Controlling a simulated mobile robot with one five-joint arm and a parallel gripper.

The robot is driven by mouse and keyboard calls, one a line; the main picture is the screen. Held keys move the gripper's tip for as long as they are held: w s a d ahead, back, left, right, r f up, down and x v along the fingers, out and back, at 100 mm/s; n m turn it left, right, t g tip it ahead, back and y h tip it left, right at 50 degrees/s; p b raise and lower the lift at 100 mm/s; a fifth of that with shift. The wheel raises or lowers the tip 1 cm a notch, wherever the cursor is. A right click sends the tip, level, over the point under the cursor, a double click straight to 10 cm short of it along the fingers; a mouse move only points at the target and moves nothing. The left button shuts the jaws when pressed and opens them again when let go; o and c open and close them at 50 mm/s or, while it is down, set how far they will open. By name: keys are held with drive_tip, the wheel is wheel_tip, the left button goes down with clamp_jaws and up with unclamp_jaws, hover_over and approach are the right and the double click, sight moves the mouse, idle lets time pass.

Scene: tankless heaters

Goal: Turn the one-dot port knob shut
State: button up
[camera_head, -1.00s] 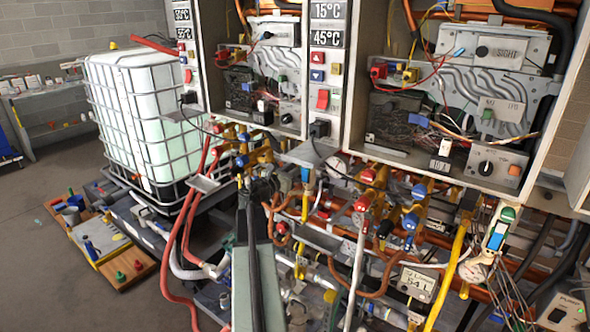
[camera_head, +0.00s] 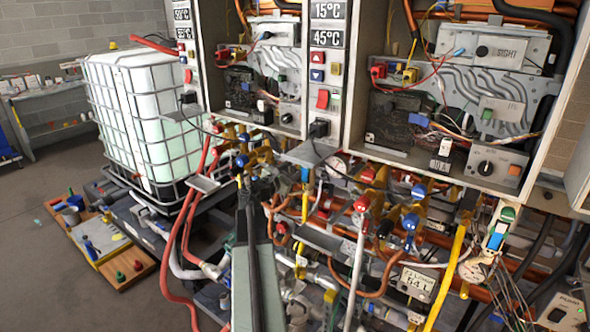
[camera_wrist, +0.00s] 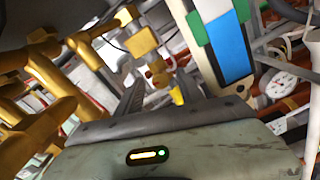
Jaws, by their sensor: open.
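Several red and blue valve knobs sit on brass pipework below the heater boxes. They include a blue knob (camera_head: 242,160), a red knob (camera_head: 362,204) and another blue knob (camera_head: 410,221). Dot marks cannot be read, so I cannot tell which is the one-dot port knob. My gripper (camera_head: 254,183) is among the pipes at the left, just below the first blue knob. In the wrist view my gripper (camera_wrist: 157,98) is open, with a small brass fitting (camera_wrist: 158,73) showing beyond and between the fingers. Contact cannot be told.
Brass pipes (camera_wrist: 50,75) crowd the left of the wrist view. A green, white and blue block (camera_wrist: 222,42) and a round gauge (camera_wrist: 280,86) are at its right. Red hoses (camera_head: 184,240) hang left of my arm. A white caged tank (camera_head: 140,110) stands behind; open floor lies far left.

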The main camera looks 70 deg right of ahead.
drive_tip(key=v, duration=0.7)
drive_tip(key=shift+a, duration=0.35)
drive_tip(key=d+n, duration=0.1)
drive_tip(key=d, duration=0.2)
drive_tip(key=s+d+n, duration=0.1)
drive_tip(key=d+n, duration=0.1)
drive_tip(key=d, duration=0.1)
drive_tip(key=s+d+n, duration=0.1)
drive_tip(key=d+n, duration=0.1)
drive_tip(key=d, duration=0.2)
drive_tip(key=shift+s+f, duration=0.1)
drive_tip(key=shift+s, duration=0.1)
drive_tip(key=shift+c, duration=0.4)
clamp_jaws()
